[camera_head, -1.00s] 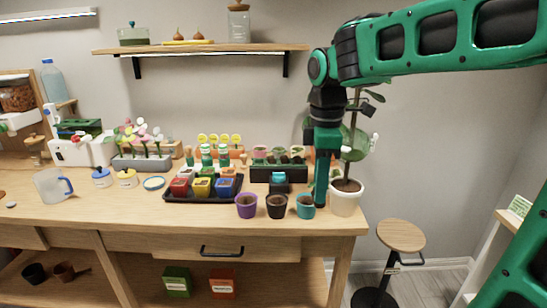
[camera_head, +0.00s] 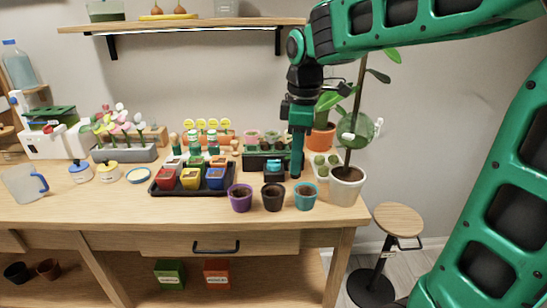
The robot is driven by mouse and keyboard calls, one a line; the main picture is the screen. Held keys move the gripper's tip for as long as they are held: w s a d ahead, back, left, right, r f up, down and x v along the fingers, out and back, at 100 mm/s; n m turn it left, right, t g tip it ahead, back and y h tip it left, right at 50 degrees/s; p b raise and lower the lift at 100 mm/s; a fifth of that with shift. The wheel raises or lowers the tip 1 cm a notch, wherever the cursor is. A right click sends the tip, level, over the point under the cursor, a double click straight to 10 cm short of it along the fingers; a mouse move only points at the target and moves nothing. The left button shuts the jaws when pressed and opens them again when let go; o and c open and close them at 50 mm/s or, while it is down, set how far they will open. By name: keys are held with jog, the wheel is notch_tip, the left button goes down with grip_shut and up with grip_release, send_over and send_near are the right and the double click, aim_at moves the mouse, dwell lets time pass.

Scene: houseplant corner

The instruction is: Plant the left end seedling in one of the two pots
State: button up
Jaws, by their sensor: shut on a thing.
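My gripper (camera_head: 296,174) points straight down, behind the teal pot (camera_head: 305,195) and beside the right end of a long dark planter (camera_head: 250,165). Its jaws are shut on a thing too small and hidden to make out. Small green plants stand in the planter, and I cannot tell single seedlings apart. Three small pots stand in a row near the table's front edge: a purple pot (camera_head: 239,202), a dark brown pot (camera_head: 273,200) and the teal one. All three show dark soil and no visible plant.
A small teal-and-black block (camera_head: 275,169) stands left of my gripper. A black tray (camera_head: 160,193) of coloured pots lies farther left. A tall plant in a white pot (camera_head: 347,190) stands at the right end. A shelf (camera_head: 190,24) hangs above. A stool (camera_head: 398,219) stands right.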

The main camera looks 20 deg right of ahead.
jog(key=m+t, duration=0.1)
jog(key=m, duration=0.1)
send_over(273, 198)
jog(key=w+d, duration=0.2)
notch_tip(273, 198, down, 3)
jog(key=shift+y, duration=0.3)
jog(key=shift+w+a+f, duration=0.1)
jog(key=shift+w+f, duration=0.05)
jog(key=shift+f, duration=0.75)
jog(key=shift+w+a+f, duration=0.1)
jog(key=shift+w+f, duration=0.05)
jog(key=shift+f, duration=0.7)
jog(key=shift+w+f, duration=0.15)
jog(key=shift+f, duration=0.75)
jog(key=shift+s+a, duration=0.1)
jog(key=shift+s, duration=0.05)
jog(key=shift+f, duration=1.4)
jog(key=o, duration=1.1)
jog(key=shift+o, duration=0.5)
